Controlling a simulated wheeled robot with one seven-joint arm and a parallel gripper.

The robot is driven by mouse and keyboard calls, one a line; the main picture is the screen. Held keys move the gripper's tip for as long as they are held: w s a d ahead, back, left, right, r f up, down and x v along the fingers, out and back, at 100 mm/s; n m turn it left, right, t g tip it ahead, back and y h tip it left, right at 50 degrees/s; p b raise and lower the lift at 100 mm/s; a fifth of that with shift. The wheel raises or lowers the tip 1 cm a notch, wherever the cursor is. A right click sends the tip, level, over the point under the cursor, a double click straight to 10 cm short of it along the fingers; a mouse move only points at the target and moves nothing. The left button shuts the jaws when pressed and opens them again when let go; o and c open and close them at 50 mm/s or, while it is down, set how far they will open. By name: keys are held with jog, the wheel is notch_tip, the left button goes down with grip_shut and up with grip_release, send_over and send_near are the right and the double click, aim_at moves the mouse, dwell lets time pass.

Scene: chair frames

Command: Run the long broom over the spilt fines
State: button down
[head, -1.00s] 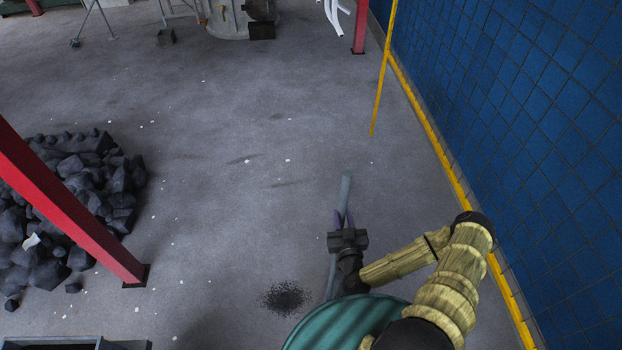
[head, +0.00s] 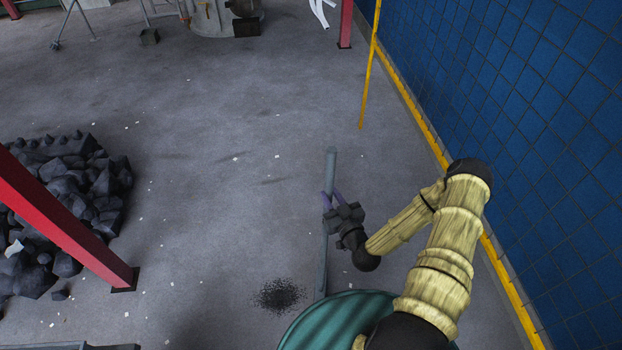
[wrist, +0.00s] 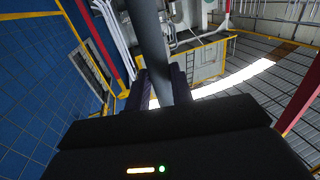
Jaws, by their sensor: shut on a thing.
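The broom's long grey handle (head: 329,170) stands up from the floor area, a little tilted, in the head view. My gripper (head: 331,197) is shut on the handle below its top end. In the wrist view the handle (wrist: 150,45) runs up between the two dark purple fingers of my gripper (wrist: 160,88). The broom's lower end and head are hidden behind my green body in the head view. The spilt fines (head: 279,295) are a dark speckled patch on the floor, just left of the lower part of the handle.
A heap of dark rocks (head: 75,185) lies at the left behind a red post (head: 70,225). A blue tiled wall (head: 530,110) with a yellow edge runs along the right. A thin yellow pole (head: 369,70) stands near it. The middle floor is open, with small pale scraps.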

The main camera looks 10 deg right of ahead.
jog(key=w+a+r+n+g+y+b, duration=0.5)
jog(key=n+g+y+b, duration=0.7)
jog(key=b, duration=0.3)
jog(key=shift+w+g+y, duration=0.4)
jog(key=shift+w+y, duration=0.05)
jog(key=shift+y, duration=0.05)
jog(key=shift+f, duration=0.1)
